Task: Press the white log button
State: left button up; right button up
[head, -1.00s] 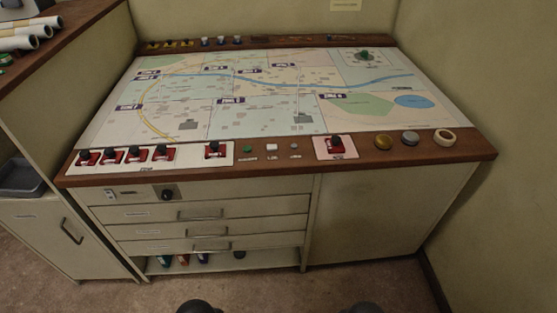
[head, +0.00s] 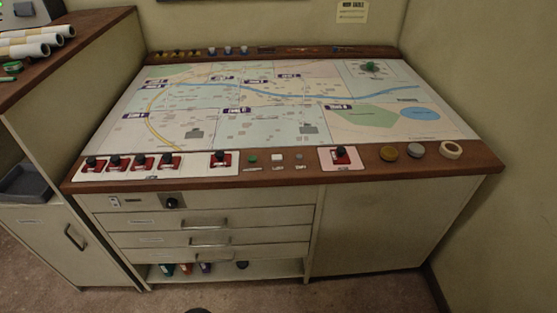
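The white log button (head: 277,157) is a small square key on the front wooden rail of the console, with a small label below it. Neither gripper shows in the head view. Only a dark rounded bit, probably part of me, shows at the bottom edge.
Red switches with black knobs (head: 220,158) stand left of the buttons, and another red switch (head: 340,155) stands to the right. The map surface (head: 270,125) behind is flat.

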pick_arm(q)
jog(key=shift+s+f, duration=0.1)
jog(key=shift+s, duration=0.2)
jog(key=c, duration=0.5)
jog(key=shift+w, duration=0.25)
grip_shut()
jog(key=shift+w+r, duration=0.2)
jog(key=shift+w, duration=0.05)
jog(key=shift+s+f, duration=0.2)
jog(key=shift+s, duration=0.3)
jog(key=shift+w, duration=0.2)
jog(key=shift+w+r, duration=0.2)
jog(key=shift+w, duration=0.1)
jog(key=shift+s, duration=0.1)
